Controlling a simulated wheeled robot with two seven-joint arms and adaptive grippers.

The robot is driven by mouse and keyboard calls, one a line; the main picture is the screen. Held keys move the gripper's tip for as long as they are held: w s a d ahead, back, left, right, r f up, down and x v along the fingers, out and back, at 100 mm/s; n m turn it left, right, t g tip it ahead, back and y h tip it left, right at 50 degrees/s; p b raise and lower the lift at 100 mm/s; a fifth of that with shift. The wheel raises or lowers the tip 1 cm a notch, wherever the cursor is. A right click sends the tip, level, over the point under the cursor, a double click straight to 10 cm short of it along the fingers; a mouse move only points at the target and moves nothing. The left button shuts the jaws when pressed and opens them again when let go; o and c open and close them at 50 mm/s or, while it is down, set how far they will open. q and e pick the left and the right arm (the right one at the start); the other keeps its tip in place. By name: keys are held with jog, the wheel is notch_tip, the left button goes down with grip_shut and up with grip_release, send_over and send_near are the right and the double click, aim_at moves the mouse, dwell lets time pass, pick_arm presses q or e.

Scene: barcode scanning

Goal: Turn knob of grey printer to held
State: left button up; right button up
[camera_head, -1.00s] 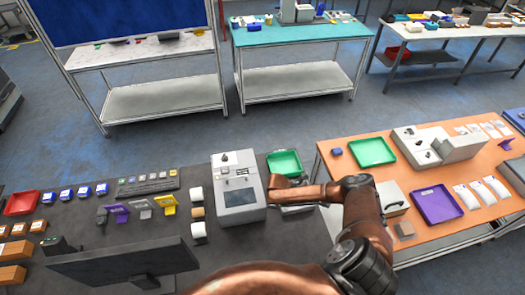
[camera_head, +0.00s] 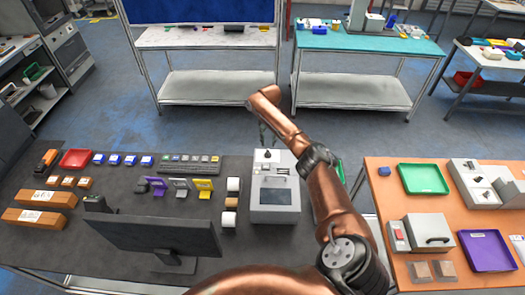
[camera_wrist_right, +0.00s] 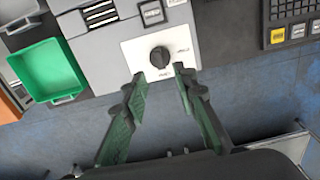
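The grey printer (camera_head: 275,197) stands on the dark table in the head view, its dark screen facing up. Its black knob (camera_wrist_right: 160,57) sits on a white plate with small labels around it, too blurred to read surely; it also shows small in the head view (camera_head: 267,154). My right gripper (camera_wrist_right: 161,80) is open in the right wrist view. Its two green-padded fingers point at the knob, one to each side and just short of it, with nothing between them. In the head view my right gripper (camera_head: 267,134) hangs at the printer's far edge. My left gripper is in neither view.
A green tray (camera_wrist_right: 48,70) lies beside the printer. Label rolls (camera_head: 231,202) stand left of it, with a keyboard (camera_head: 188,165) and a monitor (camera_head: 155,240) further left. An orange table (camera_head: 400,205) with trays and devices is at right. Open floor lies behind.

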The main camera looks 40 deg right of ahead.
aim_at(268, 152)
notch_tip(268, 152, down, 7)
jog(key=shift+r, duration=0.1)
jog(key=shift+c, duration=0.4)
grip_shut()
